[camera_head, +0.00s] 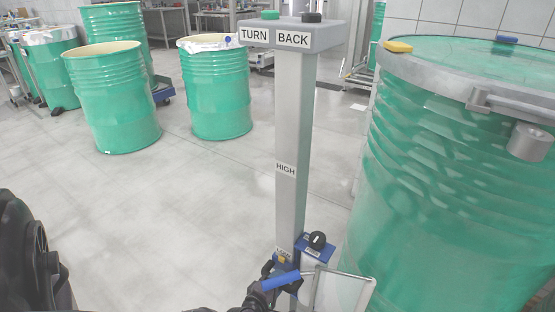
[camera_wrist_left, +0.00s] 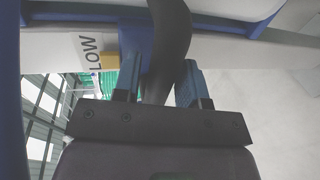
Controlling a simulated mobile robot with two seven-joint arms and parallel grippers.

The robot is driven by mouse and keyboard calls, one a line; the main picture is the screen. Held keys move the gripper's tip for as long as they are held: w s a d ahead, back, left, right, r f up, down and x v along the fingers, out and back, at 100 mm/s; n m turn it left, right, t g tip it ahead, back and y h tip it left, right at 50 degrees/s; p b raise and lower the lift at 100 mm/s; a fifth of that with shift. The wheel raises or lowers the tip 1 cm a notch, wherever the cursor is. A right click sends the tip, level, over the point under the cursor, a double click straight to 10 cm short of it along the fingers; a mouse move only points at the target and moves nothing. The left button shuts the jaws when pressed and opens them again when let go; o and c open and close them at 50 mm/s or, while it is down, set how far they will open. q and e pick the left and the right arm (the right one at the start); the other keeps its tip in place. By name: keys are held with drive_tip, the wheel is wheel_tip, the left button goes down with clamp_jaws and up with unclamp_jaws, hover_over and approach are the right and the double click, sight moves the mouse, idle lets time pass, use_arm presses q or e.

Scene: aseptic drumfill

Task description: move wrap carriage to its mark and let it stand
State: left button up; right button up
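The wrap carriage (camera_head: 312,248) is a small grey and blue block with a black knob, low on the grey mast (camera_head: 294,130). It sits beside the LOW label, which shows clearly in the left wrist view (camera_wrist_left: 90,45). A yellow tab (camera_wrist_left: 111,61) is next to that label. A HIGH label (camera_head: 286,170) is further up the mast. My left gripper (camera_head: 278,283) is at the carriage. In the left wrist view its blue fingertips (camera_wrist_left: 159,80) stand apart on either side of a black curved handle (camera_wrist_left: 170,40), with slight gaps visible. My right gripper is out of view.
The mast's top plate (camera_head: 290,35) carries TURN and BACK labels with a green and a black button. A large wrapped green drum (camera_head: 450,190) stands close on the right. Other green drums (camera_head: 112,105) stand at back left. Floor left of the mast is clear.

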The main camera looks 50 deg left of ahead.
use_arm(q)
clamp_jaws()
drive_tip(key=shift+r, duration=0.1)
drive_tip(key=shift+r, duration=0.25)
drive_tip(key=r+p, duration=0.3)
drive_tip(key=r, duration=0.1)
drive_tip(key=shift+w, duration=0.3)
wheel_tip(320, 180, up, 9)
drive_tip(key=p, duration=0.7)
drive_tip(key=shift+r, duration=0.15)
drive_tip(key=r+p, duration=0.5)
drive_tip(key=r, duration=0.2)
drive_tip(key=r+p, duration=0.6)
drive_tip(key=r, duration=0.1)
drive_tip(key=shift+s+r+p, duration=0.2)
drive_tip(key=shift+r+p, duration=0.1)
drive_tip(key=shift+r, duration=0.1)
drive_tip(key=shift+s+r+p, duration=0.1)
drive_tip(key=shift+r+p, duration=0.65)
drive_tip(key=shift+r, duration=0.05)
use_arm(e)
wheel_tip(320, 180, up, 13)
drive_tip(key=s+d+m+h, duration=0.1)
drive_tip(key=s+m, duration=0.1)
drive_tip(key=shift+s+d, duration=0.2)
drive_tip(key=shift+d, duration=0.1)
